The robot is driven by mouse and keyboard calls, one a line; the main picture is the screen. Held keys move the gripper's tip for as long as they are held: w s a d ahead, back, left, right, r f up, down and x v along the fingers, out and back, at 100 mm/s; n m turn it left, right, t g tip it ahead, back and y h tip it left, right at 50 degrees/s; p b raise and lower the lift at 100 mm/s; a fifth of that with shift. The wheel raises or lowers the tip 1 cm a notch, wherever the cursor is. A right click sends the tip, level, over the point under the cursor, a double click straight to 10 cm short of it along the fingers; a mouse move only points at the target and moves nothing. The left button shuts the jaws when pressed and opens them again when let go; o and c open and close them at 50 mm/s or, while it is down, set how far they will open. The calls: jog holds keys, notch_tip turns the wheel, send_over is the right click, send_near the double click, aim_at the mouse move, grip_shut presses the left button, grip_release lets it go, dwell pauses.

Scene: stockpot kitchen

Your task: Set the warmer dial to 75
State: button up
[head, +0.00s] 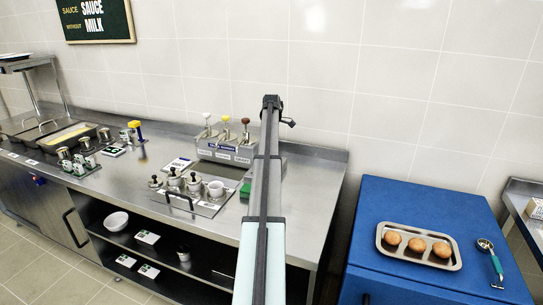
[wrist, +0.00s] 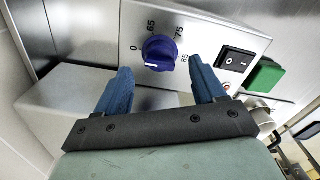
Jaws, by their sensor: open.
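The warmer dial (wrist: 159,52) is a round blue knob on a pale panel (wrist: 205,35) in the wrist view. Printed around it are 0 at the left, 65 above, 75 at the upper right and 85 at the right. A pale mark shows low on the knob; I cannot tell surely which number it points to. My gripper (wrist: 160,68) is open and empty. Its blue fingers stand left and right of the knob, with their tips near its lower half and apart from it. In the head view my arm hides the dial.
A black rocker switch (wrist: 236,61) and a green block (wrist: 265,76) lie right of the dial. In the head view, a unit with several sauce pumps (head: 226,148) stands on the steel counter (head: 155,205).

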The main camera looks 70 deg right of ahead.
jog(key=shift+f, duration=1.85)
jog(key=c, duration=1.1)
